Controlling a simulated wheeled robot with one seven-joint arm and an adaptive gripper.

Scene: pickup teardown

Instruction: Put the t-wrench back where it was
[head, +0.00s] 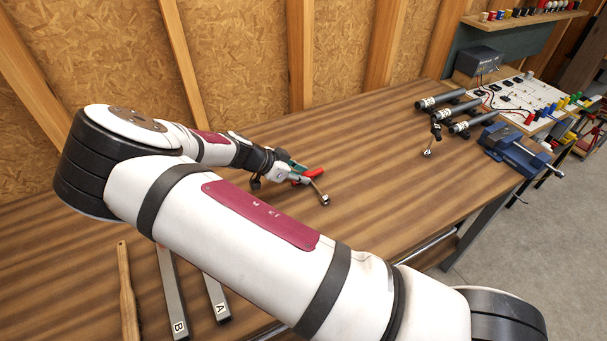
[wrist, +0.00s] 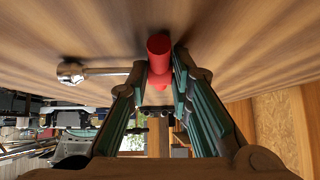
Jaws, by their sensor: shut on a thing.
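The t-wrench has a red handle (head: 314,172) and a thin metal shaft ending in a round socket (head: 325,200). My gripper (head: 297,174) is shut on the red handle near the middle of the workbench. In the wrist view the red handle (wrist: 159,62) sits between the two green-sided fingers (wrist: 163,80). The shaft points left there to the round socket (wrist: 71,72). The wrench is close to the bench top, but I cannot tell whether it touches. My arm hides part of the bench.
The wooden workbench (head: 375,150) has free room around the gripper. Farther right are a small metal-shafted tool (head: 428,150), several dark cylinders (head: 440,99), a blue vise (head: 513,150) and a white board (head: 515,98). Bars marked B (head: 173,295) and A (head: 217,300) lie in front.

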